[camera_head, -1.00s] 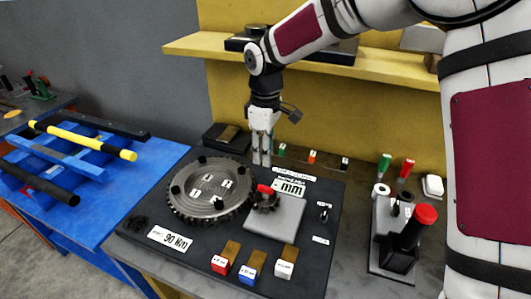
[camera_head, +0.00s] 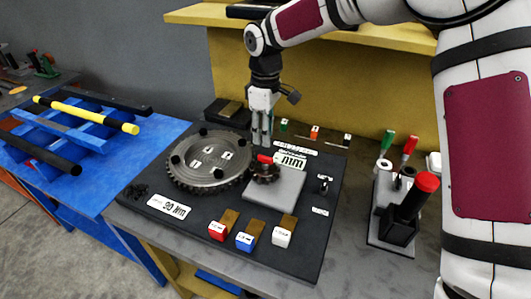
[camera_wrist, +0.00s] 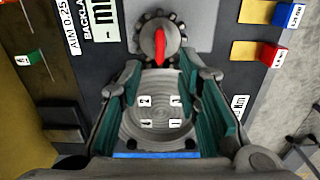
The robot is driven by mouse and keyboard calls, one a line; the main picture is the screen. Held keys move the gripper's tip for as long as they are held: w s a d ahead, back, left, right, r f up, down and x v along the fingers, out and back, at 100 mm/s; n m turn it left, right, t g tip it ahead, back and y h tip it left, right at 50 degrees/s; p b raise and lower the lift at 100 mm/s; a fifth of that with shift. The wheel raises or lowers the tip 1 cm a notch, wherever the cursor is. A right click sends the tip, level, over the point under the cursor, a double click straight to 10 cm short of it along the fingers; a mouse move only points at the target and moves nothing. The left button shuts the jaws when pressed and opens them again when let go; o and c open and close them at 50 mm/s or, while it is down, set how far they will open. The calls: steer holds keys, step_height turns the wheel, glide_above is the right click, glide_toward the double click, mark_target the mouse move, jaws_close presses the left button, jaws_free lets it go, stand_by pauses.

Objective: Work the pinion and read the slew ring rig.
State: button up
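The slew ring (camera_head: 208,162), a grey toothed wheel with numbered marks and black knobs, lies flat on the dark rig plate (camera_head: 190,228). The small dark pinion (camera_head: 266,174) with a red handle on top sits at its right edge; it also shows in the wrist view (camera_wrist: 160,40). My gripper (camera_head: 262,138) points down just behind the pinion, above the plate. In the wrist view its two teal-padded fingers (camera_wrist: 168,95) are apart with nothing between them, the ring below and the red handle ahead. A white display reading "mm" (camera_head: 290,160) stands beside the pinion.
Red (camera_head: 217,231), blue (camera_head: 245,241) and white (camera_head: 282,237) blocks stand along the plate's front. A tool stand (camera_head: 395,215) with a red-topped black post is on the right. A blue bench (camera_head: 110,170) with rods is on the left.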

mark_target(265, 156)
step_height(265, 156, down, 8)
steer(key=shift+r+p, duration=0.15)
steer(key=shift+p, duration=0.35)
jaws_close()
